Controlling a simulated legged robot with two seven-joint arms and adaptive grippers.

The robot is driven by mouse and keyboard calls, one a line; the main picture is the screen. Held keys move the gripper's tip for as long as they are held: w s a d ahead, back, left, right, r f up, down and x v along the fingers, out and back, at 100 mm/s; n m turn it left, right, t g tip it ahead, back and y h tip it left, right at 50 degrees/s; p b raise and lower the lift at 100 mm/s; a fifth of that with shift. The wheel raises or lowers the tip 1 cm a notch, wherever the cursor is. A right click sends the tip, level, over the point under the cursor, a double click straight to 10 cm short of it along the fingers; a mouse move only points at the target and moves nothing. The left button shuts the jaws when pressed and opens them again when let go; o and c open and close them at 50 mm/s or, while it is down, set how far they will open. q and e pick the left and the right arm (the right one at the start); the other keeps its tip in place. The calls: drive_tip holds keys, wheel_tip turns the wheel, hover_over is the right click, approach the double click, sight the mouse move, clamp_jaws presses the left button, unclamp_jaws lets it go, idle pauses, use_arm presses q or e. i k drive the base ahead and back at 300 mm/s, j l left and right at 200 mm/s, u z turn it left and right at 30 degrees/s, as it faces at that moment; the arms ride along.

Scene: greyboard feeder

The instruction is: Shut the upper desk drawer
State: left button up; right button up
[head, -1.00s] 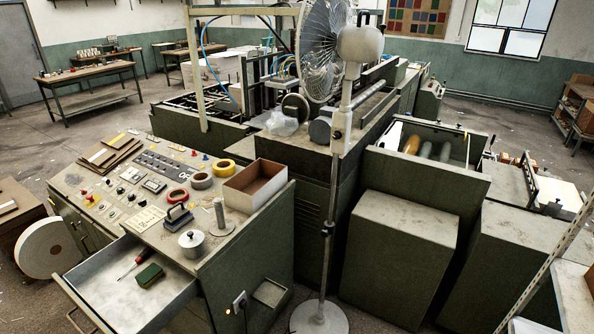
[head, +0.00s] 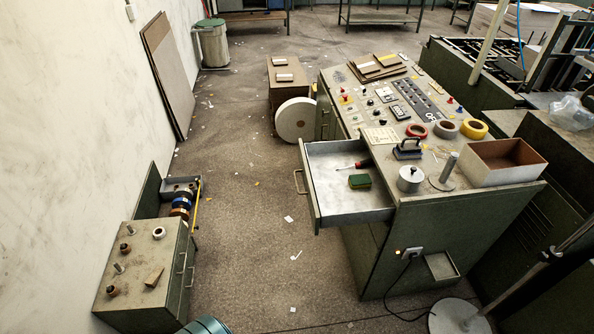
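The upper desk drawer (head: 325,217) stands pulled out from the left side of the green control desk (head: 440,225). Its front panel faces left and carries a handle (head: 298,182). Inside the drawer lie a screwdriver with a red handle (head: 357,165) and a green sponge-like block (head: 359,181). Neither of my grippers shows in the head view.
A low green cabinet (head: 140,265) with spools and tape stands at the left by the wall. Open floor (head: 245,230) lies between it and the drawer. A cable (head: 405,280) and a round stand base (head: 458,316) are on the floor at the lower right.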

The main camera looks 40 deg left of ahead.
sight(332, 203)
drive_tip(key=k+u, duration=0.1)
drive_tip(key=u, duration=0.3)
drive_tip(key=k+j+u, duration=0.1)
drive_tip(key=u, duration=0.25)
drive_tip(key=j+u, duration=0.2)
drive_tip(key=u, duration=0.2)
drive_tip(key=k, duration=0.05)
